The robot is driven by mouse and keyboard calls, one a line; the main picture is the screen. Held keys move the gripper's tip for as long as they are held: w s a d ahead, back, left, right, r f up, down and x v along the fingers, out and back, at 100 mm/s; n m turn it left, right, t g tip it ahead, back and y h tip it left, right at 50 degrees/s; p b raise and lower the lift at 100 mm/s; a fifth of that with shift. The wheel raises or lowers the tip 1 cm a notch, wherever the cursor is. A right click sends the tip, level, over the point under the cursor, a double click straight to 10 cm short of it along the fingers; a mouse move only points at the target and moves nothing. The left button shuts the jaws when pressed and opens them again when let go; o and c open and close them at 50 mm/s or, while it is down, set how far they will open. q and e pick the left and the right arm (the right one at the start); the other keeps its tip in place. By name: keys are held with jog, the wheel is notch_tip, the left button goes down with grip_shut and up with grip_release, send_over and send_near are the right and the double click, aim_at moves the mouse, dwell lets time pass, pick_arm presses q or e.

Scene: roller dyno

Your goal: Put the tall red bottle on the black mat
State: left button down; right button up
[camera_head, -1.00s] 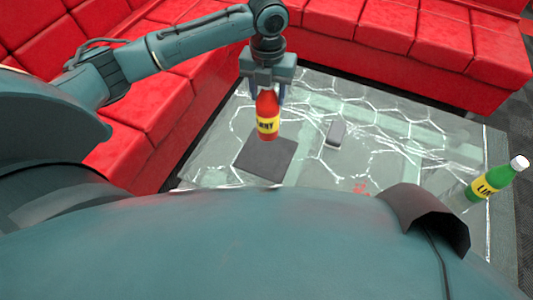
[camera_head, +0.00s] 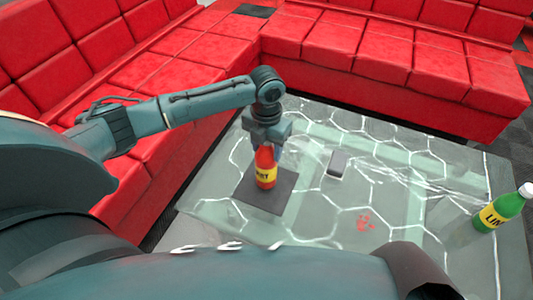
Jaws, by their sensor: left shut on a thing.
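The tall red bottle (camera_head: 265,173) with a yellow label is upright over the black mat (camera_head: 284,197). Its base appears to be on or just above the mat; I cannot tell if it touches. My left gripper (camera_head: 267,148) comes down from above and is shut on the upper part of the bottle. The gripper hides the bottle's top. My right gripper is not in view.
A glass table (camera_head: 320,214) with white hexagon lines holds the mat. A small dark box (camera_head: 338,164) lies right of the mat. A green bottle (camera_head: 502,208) stands at the table's right side. Red sofas (camera_head: 345,45) line the back and left.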

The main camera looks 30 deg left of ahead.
pick_arm(q)
jog(key=shift+f, duration=0.95)
jog(key=c, duration=0.7)
grip_release()
jog(key=shift+f, duration=0.1)
jog(key=shift+o, duration=0.2)
